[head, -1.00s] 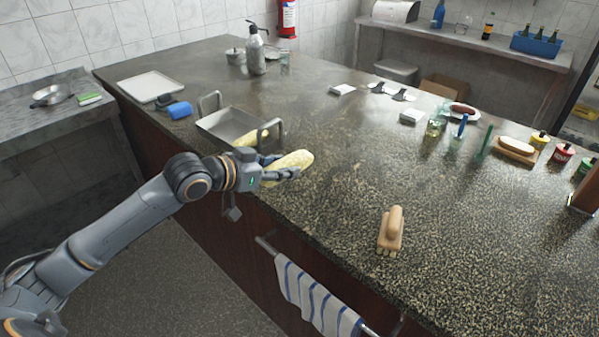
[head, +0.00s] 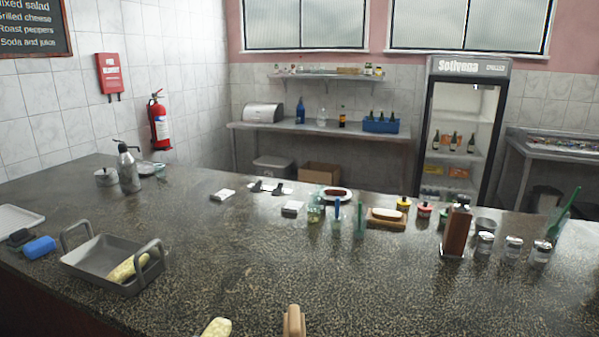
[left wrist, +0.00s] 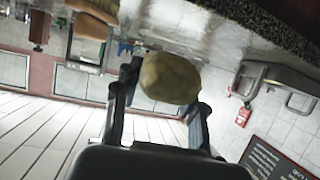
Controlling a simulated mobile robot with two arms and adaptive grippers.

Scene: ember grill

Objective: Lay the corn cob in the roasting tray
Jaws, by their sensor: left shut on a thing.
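A pale yellow corn cob (head: 217,328) shows at the bottom edge of the head view, partly cut off. In the left wrist view, which is upside down, my left gripper (left wrist: 162,108) has its fingers on either side of this cob (left wrist: 170,78), seen end-on. The grey roasting tray (head: 98,255), with two upright handles, stands on the counter at the left, and a second corn cob (head: 128,267) lies inside it. The held cob is outside the tray, to its right and nearer to me. A tray handle (left wrist: 277,76) shows in the wrist view. My right gripper is in neither view.
A wooden brush (head: 293,322) lies right of the held cob. A blue object (head: 39,247) and a white tray (head: 17,220) are left of the roasting tray. Bottles, jars and a bun on a board (head: 387,217) stand farther back. The middle of the counter is clear.

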